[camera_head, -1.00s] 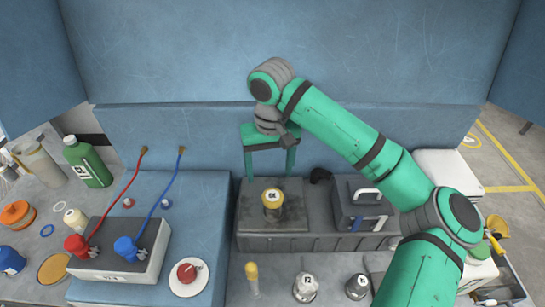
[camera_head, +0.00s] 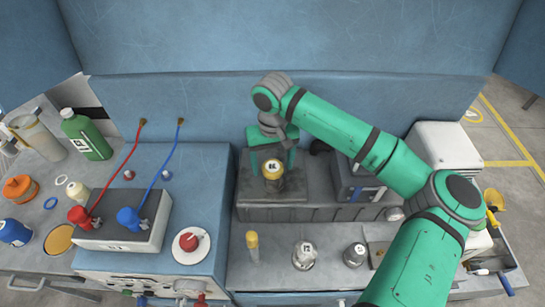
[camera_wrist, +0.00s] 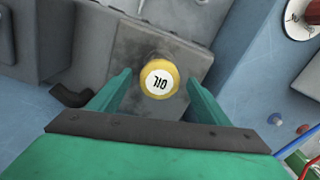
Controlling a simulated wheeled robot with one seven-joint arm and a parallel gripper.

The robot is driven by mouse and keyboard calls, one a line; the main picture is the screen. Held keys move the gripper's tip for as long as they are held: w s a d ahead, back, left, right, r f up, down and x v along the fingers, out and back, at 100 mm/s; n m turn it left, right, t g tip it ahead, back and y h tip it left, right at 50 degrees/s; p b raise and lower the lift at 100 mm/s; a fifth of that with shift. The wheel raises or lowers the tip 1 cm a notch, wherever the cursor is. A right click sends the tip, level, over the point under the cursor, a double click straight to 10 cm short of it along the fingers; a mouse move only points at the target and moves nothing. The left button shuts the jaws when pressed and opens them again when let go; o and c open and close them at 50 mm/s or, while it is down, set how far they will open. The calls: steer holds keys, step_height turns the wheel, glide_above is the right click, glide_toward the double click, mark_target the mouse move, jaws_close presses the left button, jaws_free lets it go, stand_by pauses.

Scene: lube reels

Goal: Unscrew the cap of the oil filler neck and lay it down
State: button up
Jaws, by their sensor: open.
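The yellow cap (camera_head: 273,168) with a white top label sits on the oil filler neck (camera_head: 273,184), on a dark grey block. In the wrist view the cap (camera_wrist: 159,79) shows from above, its label reading OIL upside down. My gripper (camera_head: 272,160) is open just behind and above the cap. In the wrist view its two green fingers stand on either side, left and right, a little short of the cap, with nothing between them. Most of the neck below the cap is hidden in the wrist view.
A grey box with a handle (camera_head: 350,178) stands right of the filler block (camera_head: 246,187). A battery (camera_head: 122,233) with red and blue clamps and a red knob (camera_head: 190,241) are at left. A yellow-topped dipstick (camera_head: 252,241) and two metal caps stand in front. Bare counter (camera_head: 275,275) lies at the front.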

steer(key=shift+f, duration=0.1)
steer(key=c, duration=1.2)
steer(key=shift+o, duration=0.2)
steer(key=n, duration=0.5)
steer(key=shift+d, duration=0.1)
steer(key=n, duration=0.4)
steer(key=shift+n, duration=0.7)
steer(key=shift+f, duration=0.1)
steer(key=n, duration=0.5)
